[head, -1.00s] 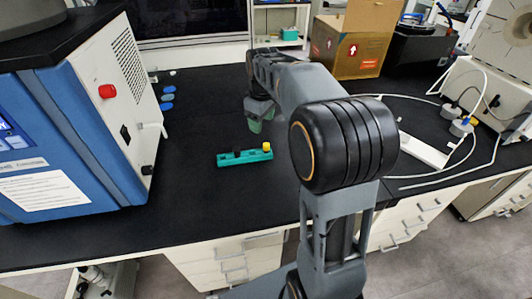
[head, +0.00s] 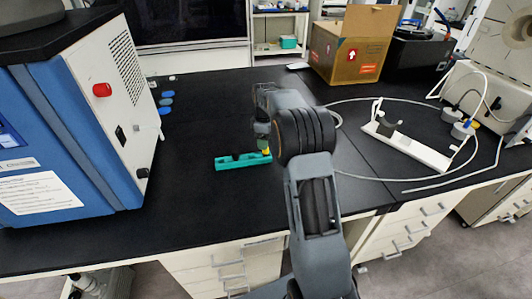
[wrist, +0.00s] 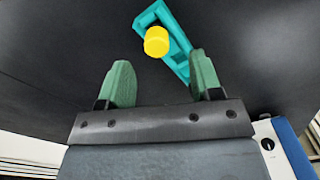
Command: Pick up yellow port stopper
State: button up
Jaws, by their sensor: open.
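The yellow port stopper (wrist: 157,41) sits at one end of the teal rack (wrist: 177,52) in the wrist view. In the head view it shows as a small yellow spot (head: 267,152) at the right end of the teal rack (head: 232,163), partly hidden by my arm. My gripper (wrist: 162,85) is open and empty, its two green fingertips apart. The stopper lies ahead of the gap between the fingers, not between them. The right finger overlaps the rack in the wrist view. In the head view my gripper (head: 263,140) is mostly hidden behind my arm, close to the stopper.
A blue and white machine (head: 75,120) stands at the left, with blue caps (head: 167,102) beside it. A cardboard box (head: 350,48) is at the back. A white stand (head: 408,146) with looped tubing lies at the right. The black bench in front of the rack is clear.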

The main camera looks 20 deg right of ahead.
aim_at(266, 153)
jog(key=shift+d+f, duration=0.15)
jog(key=shift+f, duration=2.7)
jog(key=shift+c, duration=0.4)
grip_shut()
